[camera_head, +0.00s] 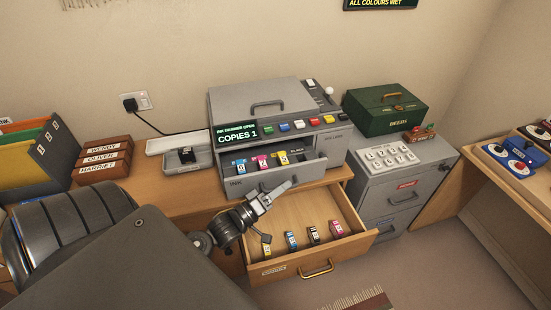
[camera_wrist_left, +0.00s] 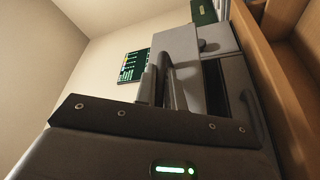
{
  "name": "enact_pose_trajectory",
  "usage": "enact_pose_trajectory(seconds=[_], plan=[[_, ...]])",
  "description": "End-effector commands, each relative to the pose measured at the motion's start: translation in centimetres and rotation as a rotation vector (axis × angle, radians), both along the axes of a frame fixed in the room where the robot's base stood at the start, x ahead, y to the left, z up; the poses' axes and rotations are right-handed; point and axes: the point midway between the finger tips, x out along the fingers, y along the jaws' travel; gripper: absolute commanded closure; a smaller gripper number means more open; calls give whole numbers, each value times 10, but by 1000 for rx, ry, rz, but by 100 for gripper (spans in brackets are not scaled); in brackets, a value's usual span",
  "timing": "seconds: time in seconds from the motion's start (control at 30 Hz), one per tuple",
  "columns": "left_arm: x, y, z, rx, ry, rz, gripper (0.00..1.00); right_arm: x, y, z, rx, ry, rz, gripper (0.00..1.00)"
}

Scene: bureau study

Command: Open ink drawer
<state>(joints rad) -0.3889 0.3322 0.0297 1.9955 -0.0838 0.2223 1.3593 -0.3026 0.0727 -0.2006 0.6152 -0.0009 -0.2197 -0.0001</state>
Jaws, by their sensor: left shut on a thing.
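The grey copier (camera_head: 228,105) stands on the wooden desk. Its ink drawer (camera_head: 236,187), marked INK, is pulled out at the front, and coloured cartridges (camera_head: 262,163) show in a row inside. The copier's display (camera_head: 236,134) reads "INK DRAWER OPEN" and "COPIES 1". My left gripper (camera_head: 268,196) is at the drawer's front, shut on what looks like its handle, which the fingers hide. In the left wrist view the fingers (camera_wrist_left: 165,82) point at the grey copier (camera_wrist_left: 205,75). My right gripper is in neither view.
Below, an open wooden desk drawer (camera_head: 355,247) holds several loose cartridges (camera_head: 313,235). A grey tray (camera_head: 205,160) and labelled wooden blocks (camera_head: 104,158) stand left. A grey cabinet (camera_head: 395,185) with a green box (camera_head: 385,112) stands right.

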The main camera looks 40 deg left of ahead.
Motion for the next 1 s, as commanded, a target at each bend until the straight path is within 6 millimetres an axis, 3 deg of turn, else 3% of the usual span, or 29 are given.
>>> enact_pose_trajectory(seconds=[0.1, 0.4, 0.43, 0.5, 0.77, 1.0], plan=[[-6, -9, 1, 0, -1, -1, 100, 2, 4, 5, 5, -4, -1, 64], [-6, -9, 0, 0, -3, 1, 100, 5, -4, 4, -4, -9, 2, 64], [-6, -9, 0, 1, -3, 1, 87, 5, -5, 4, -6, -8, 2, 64], [-6, -9, 0, 1, -3, 1, 80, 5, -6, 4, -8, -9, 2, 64], [-7, -8, 0, 1, -2, 2, 80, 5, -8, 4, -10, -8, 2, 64], [-35, -1, -9, 2, 1, 1, 80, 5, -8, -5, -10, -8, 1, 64]])
